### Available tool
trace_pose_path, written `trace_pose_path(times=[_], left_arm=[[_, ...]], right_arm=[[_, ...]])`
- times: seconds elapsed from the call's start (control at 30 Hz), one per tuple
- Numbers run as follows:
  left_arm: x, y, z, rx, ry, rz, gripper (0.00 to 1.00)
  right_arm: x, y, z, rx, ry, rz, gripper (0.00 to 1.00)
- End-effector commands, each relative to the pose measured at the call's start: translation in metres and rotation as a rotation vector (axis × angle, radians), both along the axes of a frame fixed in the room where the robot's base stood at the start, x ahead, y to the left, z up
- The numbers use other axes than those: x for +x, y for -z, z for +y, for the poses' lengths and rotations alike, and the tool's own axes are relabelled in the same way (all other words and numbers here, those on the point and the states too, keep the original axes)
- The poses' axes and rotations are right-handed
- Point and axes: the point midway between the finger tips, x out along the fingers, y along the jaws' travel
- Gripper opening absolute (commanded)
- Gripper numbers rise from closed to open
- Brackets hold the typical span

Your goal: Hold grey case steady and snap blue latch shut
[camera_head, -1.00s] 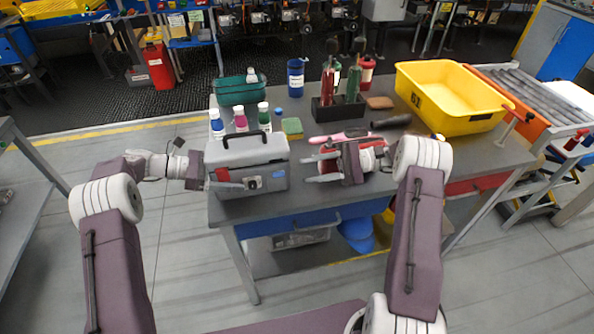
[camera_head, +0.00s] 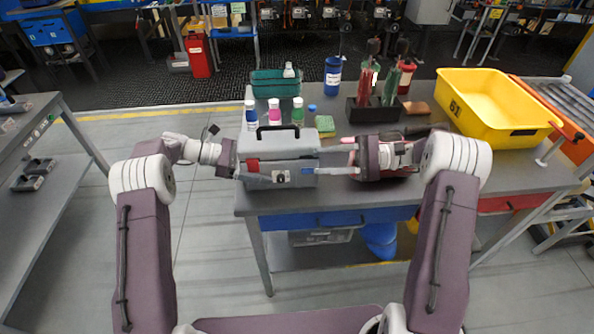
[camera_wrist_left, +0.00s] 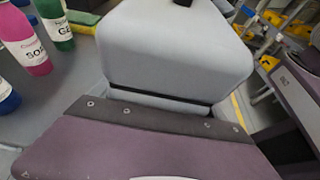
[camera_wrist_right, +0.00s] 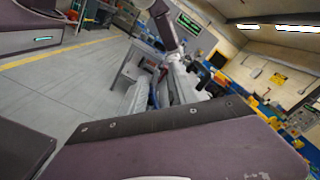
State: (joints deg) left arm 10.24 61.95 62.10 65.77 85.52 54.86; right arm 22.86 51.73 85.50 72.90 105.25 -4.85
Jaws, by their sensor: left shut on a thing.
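The grey case (camera_head: 283,146) stands on the near left part of the table, lid down, black handle on top. Its front has a red patch at the left and a small blue latch (camera_head: 307,171) at the right; whether the latch is flush is too small to tell. My left gripper (camera_head: 250,172) is shut on the case's left end, which also fills the middle of the left wrist view (camera_wrist_left: 170,50). My right gripper (camera_head: 329,160) is open, its fingers pointing left at the case's right end, close to the latch. Contact there cannot be told.
Several bottles (camera_head: 272,114) and a green bin (camera_head: 268,83) stand behind the case. A sponge (camera_head: 325,124) lies behind its right corner. A dark tool holder (camera_head: 375,113) and a yellow tub (camera_head: 490,105) stand further right.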

Motion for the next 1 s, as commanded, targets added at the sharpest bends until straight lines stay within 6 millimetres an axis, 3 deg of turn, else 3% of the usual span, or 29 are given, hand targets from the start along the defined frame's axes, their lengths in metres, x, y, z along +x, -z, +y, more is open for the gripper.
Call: trace_pose_path(times=[0.13, 0.2, 0.4, 0.57, 0.8, 0.83, 0.97, 1.0], left_arm=[[0.0, -0.001, 0.0, -0.001, 0.0, 0.0, 0.11], [0.0, -0.001, 0.0, -0.001, 0.0, 0.0, 0.11], [0.0, 0.0, 0.0, 0.0, 0.0, 0.001, 0.11], [0.0, 0.0, 0.0, -0.001, 0.001, 0.001, 0.11], [0.0, 0.0, 0.0, -0.001, 0.001, 0.0, 0.11], [0.0, 0.0, 0.0, -0.001, 0.001, 0.0, 0.11], [0.0, 0.0, 0.0, -0.001, 0.002, 0.001, 0.11], [0.0, 0.0, 0.0, -0.001, 0.002, 0.001, 0.11]], right_arm=[[0.0, 0.04, 0.002, 0.001, -0.001, 0.005, 0.35], [-0.001, 0.035, 0.024, 0.0, -0.006, 0.0, 0.35], [-0.001, 0.036, 0.062, -0.001, -0.004, 0.0, 0.35], [0.0, 0.035, 0.074, 0.0, -0.001, 0.0, 0.35], [0.0, 0.035, 0.075, -0.001, 0.001, -0.001, 0.35], [0.0, 0.035, 0.075, -0.001, 0.001, -0.001, 0.34], [0.0, 0.035, 0.075, -0.001, 0.001, -0.001, 0.0], [0.0, 0.035, 0.075, -0.001, 0.001, -0.001, 0.0]])
